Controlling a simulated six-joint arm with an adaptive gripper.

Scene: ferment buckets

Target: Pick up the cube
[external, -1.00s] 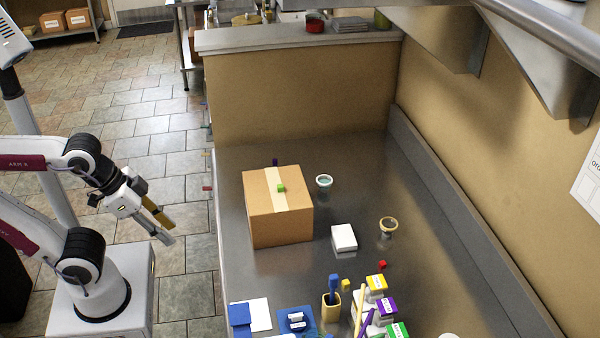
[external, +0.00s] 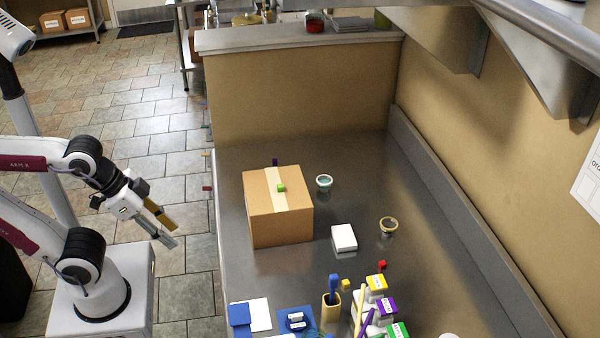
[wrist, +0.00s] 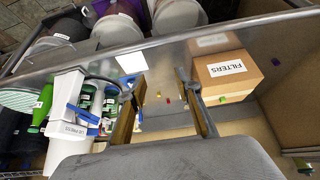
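Several small cubes are in view, and the frames do not single one out. A green cube (external: 281,188) sits on top of the cardboard box (external: 283,232). A red cube (external: 382,265) lies on the steel counter, right of the white block. A yellow cube (external: 346,285) is beside the yellow cup. A purple piece (external: 275,162) shows partly behind the box. My gripper (external: 175,233) is open and empty, left of the counter over the tiled floor, well away from all cubes. In the wrist view its two fingers are spread apart.
A white block (external: 344,238) and two tape rolls, teal (external: 324,182) and tan (external: 388,225), lie on the counter (external: 440,285). A yellow cup (external: 331,306) and labelled small boxes (external: 376,283) crowd its front. The counter's back right is clear; a tan wall bounds it.

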